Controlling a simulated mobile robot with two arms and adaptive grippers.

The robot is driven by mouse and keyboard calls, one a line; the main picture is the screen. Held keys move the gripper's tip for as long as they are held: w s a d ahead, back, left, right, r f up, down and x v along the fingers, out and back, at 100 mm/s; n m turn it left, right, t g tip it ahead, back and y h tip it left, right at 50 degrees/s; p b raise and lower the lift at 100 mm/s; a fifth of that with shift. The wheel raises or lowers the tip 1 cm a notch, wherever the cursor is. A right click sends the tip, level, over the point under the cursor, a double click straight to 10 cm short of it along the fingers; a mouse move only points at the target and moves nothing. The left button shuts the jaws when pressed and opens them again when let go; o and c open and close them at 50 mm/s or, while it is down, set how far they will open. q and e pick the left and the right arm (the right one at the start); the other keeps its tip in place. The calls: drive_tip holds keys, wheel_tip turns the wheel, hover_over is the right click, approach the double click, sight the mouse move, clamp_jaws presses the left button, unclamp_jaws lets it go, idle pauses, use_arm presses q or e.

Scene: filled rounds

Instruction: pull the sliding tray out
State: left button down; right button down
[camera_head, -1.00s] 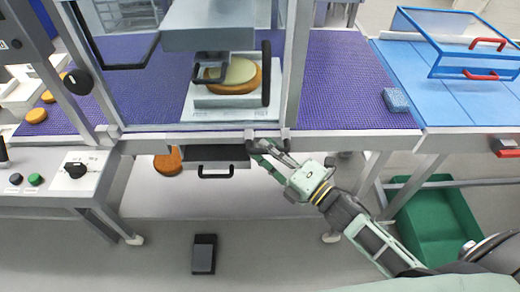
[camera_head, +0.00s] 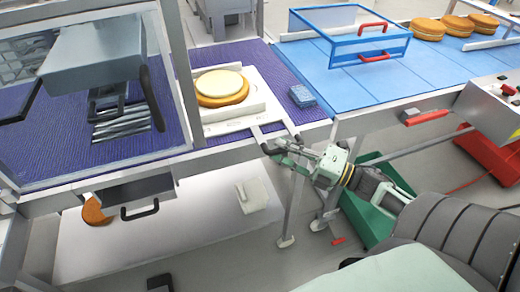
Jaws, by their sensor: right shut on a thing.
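The white sliding tray (camera_head: 215,128) is to the right of the guard's post, over the purple belt. An orange-brown round with a cream filling on top (camera_head: 222,88) lies on it. The tray's handle bar (camera_head: 276,133), with dark ends, reaches the front edge of the frame. My right gripper (camera_head: 275,148) is shut on this handle; the fingers partly hide where they meet it. My left gripper is not in view.
The press (camera_head: 92,45) stands left, with bare metal rails (camera_head: 122,122) below it. A blue sponge (camera_head: 303,96) lies right of the tray. A blue-framed guard (camera_head: 350,45) stands on the blue table. A green crate (camera_head: 365,222) is below my right arm.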

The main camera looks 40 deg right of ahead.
sight(301, 142)
drive_tip(key=shift+s+d, duration=0.3)
drive_tip(key=shift+d, duration=0.8)
drive_tip(key=shift+s+d, duration=0.25)
drive_tip(key=shift+d, duration=0.8)
drive_tip(key=c, duration=1.7)
unclamp_jaws()
drive_tip(key=shift+s+d, duration=0.15)
drive_tip(key=shift+d, duration=0.05)
drive_tip(key=shift+c, duration=0.2)
drive_tip(key=shift+a, duration=0.1)
drive_tip(key=v, duration=1.2)
